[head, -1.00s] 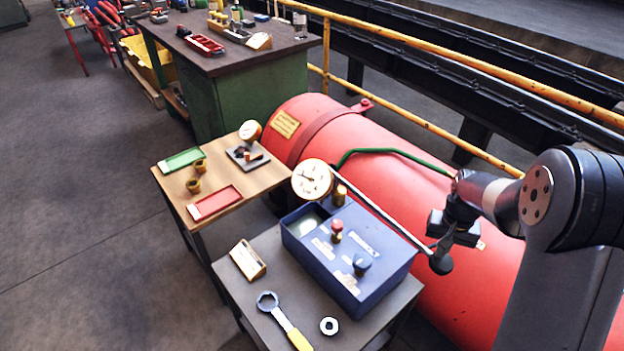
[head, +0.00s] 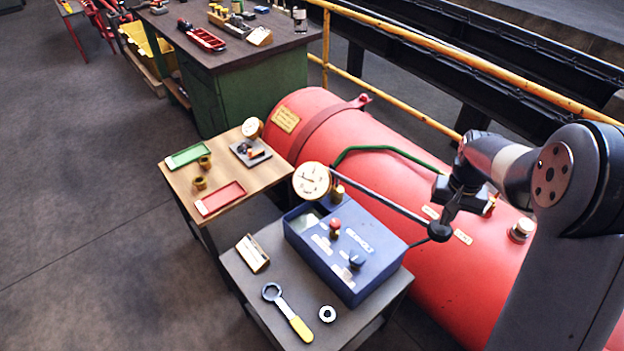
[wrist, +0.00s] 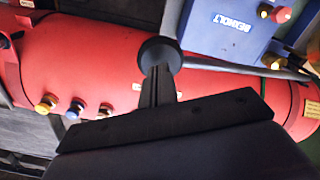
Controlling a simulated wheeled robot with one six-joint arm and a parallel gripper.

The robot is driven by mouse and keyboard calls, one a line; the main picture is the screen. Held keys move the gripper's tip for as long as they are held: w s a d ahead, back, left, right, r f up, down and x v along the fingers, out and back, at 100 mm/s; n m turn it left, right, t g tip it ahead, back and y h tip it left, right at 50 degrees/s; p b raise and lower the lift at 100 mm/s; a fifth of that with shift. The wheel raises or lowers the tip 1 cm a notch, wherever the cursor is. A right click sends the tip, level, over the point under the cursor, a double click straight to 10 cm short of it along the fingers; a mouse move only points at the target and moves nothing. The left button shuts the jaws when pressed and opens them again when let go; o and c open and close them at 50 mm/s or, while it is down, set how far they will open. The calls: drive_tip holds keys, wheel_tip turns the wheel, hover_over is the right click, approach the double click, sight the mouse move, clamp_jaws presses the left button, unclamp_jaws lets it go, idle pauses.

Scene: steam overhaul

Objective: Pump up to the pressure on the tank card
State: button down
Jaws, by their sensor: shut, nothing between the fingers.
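A dark pump lever (head: 385,203) slopes right to a black ball end (head: 440,232), which also shows in the wrist view (wrist: 160,52). My gripper (head: 445,216) is shut and empty, its tips at the ball; contact is unclear. The yellow tank card (head: 285,119) is on the red tank (head: 400,165); its writing is illegible.
A wrench (head: 287,312), a ring nut (head: 327,314) and a small card stand (head: 252,253) are on the cart. A wooden table (head: 180,180) with trays stands behind left. A green hose (head: 385,149) lies over the tank. A yellow railing (head: 480,75) runs behind.

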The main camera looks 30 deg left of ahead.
idle(0.3)
drive_tip(key=shift+f+b, duration=3.75)
drive_tip(key=shift+f, duration=1.7)
wheel_tip(320, 180, up, 10)
drive_tip(key=p, duration=0.7)
drive_tip(key=shift+a+r+p, duration=0.15)
drive_tip(key=shift+r+p, duration=0.05)
drive_tip(key=shift+p, duration=0.1)
drive_tip(key=shift+r, duration=0.2)
drive_tip(key=shift+r+p, duration=1.85)
drive_tip(key=shift+r, duration=0.65)
